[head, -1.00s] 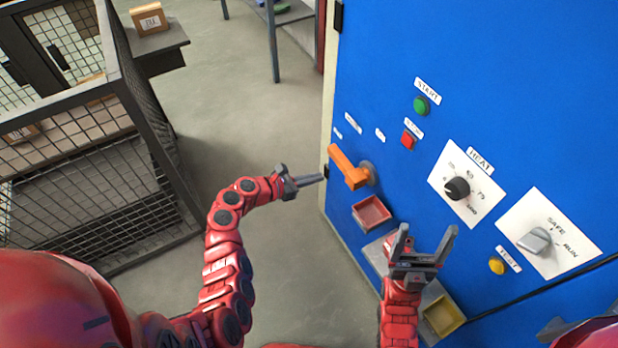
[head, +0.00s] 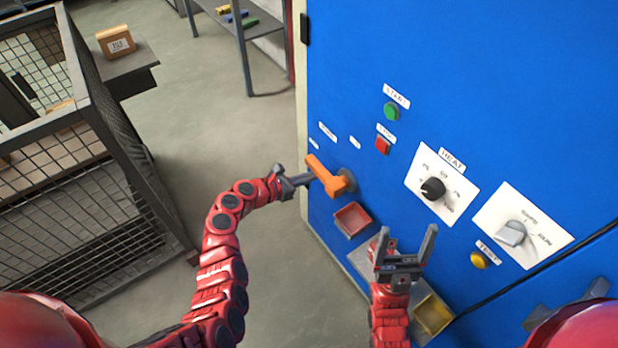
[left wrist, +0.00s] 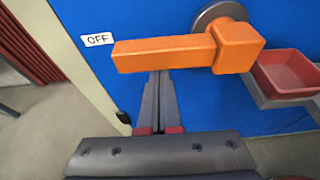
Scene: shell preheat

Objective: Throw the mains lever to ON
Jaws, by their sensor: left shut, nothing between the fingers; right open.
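The orange mains lever (head: 328,178) is on the blue cabinet front, its handle pointing up and left from its grey round hub. In the left wrist view the lever (left wrist: 165,51) lies level, its free end beside the OFF label (left wrist: 97,39). My left gripper (head: 308,179) is shut and empty, its tips at the handle; in the left wrist view its closed fingers (left wrist: 161,80) are just below the handle's underside. I cannot tell whether they touch it. My right gripper (head: 405,245) is open and empty in front of the lower panel.
A red tray (head: 352,220) and a yellow tray (head: 433,314) are on the cabinet below the lever. Green (head: 391,112) and red (head: 383,146) buttons, a heat dial (head: 432,189) and a SAFE/RUN switch (head: 511,234) are to the right. A mesh cage (head: 110,190) stands left; open floor lies between.

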